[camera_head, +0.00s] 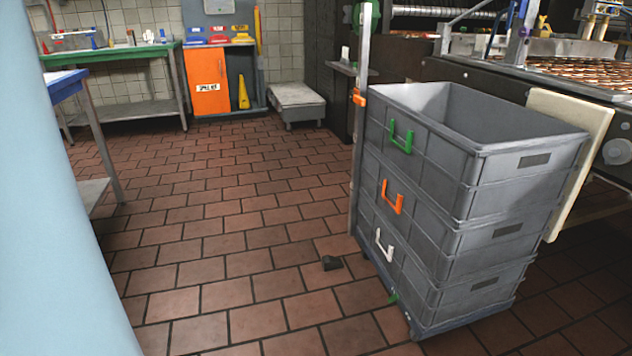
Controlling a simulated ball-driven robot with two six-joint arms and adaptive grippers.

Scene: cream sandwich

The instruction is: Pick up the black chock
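Grey crates (520,161) with green, orange and white handles stand stacked on a low wheeled base (462,322). A metal post rises beside them. Conveyor machinery stands behind right. Tables (120,54) stand at the left. The tiled floor (215,235) left of the chock is clear.

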